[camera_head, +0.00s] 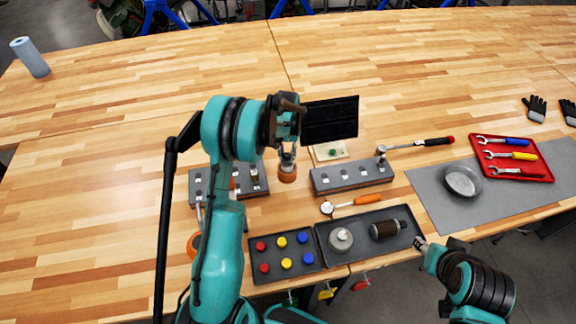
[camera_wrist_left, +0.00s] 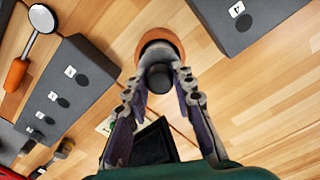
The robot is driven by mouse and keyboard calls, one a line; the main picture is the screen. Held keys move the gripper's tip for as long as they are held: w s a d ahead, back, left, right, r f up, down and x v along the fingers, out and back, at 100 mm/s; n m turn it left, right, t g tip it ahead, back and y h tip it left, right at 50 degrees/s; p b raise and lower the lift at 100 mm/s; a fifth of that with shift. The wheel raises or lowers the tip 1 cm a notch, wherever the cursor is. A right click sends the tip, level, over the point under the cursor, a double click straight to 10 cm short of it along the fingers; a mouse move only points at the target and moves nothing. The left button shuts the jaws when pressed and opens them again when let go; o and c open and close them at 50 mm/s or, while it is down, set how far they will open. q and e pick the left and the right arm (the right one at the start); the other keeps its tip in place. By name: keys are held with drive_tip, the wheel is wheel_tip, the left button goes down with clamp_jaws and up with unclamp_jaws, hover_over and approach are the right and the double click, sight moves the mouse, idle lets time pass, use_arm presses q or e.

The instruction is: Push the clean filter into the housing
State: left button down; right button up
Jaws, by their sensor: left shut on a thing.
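My left gripper (camera_head: 287,152) points down between two grey blocks and is shut on a dark cylinder, apparently the clean filter; it shows between the fingertips in the left wrist view (camera_wrist_left: 159,78). An orange-brown round cup, apparently the housing (camera_head: 287,174), is directly below the fingers. In the left wrist view the housing (camera_wrist_left: 160,38) shows as a rim around the cylinder's far end. How deep the cylinder sits in it cannot be told. A brown filter (camera_head: 384,230) lies on the dark tray. My right gripper (camera_head: 421,243) is at the tray's right end; its fingers are too small to judge.
Grey numbered blocks stand left (camera_head: 251,188) and right (camera_head: 352,184) of the housing. A dark panel (camera_head: 331,119) is close behind the gripper. A round-headed tool with an orange handle (camera_head: 366,200) lies before the right block. The far table is mostly clear.

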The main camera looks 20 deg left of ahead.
use_arm(q)
drive_tip(key=shift+r, duration=0.55)
wheel_tip(320, 180, up, 11)
drive_tip(key=p, duration=0.5)
drive_tip(key=shift+f+p, duration=0.15)
drive_tip(key=shift+p, duration=0.15)
idle(0.6)
drive_tip(key=shift+f, duration=0.1)
